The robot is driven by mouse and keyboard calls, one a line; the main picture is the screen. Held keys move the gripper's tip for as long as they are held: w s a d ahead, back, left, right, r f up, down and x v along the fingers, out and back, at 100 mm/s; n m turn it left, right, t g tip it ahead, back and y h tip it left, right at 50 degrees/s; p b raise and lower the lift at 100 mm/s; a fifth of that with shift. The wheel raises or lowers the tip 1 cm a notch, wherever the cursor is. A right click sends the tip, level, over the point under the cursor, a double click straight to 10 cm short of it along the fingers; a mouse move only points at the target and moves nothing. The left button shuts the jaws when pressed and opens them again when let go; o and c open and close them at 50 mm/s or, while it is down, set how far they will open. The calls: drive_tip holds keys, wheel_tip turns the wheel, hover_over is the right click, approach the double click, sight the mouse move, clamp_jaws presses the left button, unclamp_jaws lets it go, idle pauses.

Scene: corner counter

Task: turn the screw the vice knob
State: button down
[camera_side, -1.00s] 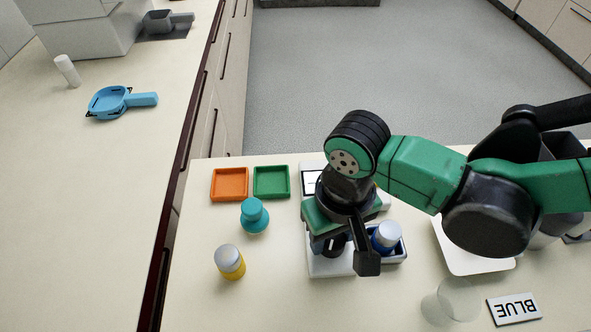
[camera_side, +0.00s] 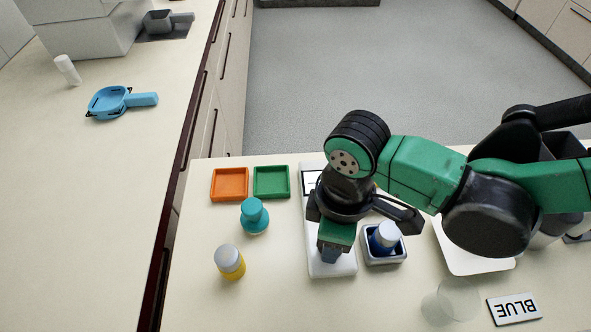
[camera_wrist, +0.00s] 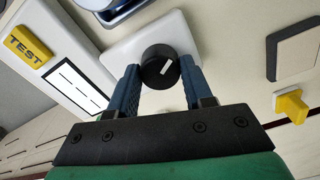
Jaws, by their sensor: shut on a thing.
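The vice knob (camera_wrist: 159,67) is a round black knob with a white mark, on a white base plate (camera_wrist: 118,54) in the wrist view. My gripper (camera_wrist: 158,78) has one blue finger on each side of the knob and is shut on it. In the side view my gripper (camera_side: 333,252) points down over the white base (camera_side: 341,266), and the knob is hidden behind it.
A tray (camera_side: 398,257) holding a white-capped blue bottle (camera_side: 384,238) stands close right of my gripper. A teal piece (camera_side: 254,215), a yellow jar (camera_side: 230,262), an orange tray (camera_side: 214,185) and a green tray (camera_side: 288,182) lie left.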

drive_tip(key=shift+n, duration=1.7)
drive_tip(key=shift+c, duration=1.7)
unclamp_jaws()
drive_tip(key=shift+r, duration=2.85)
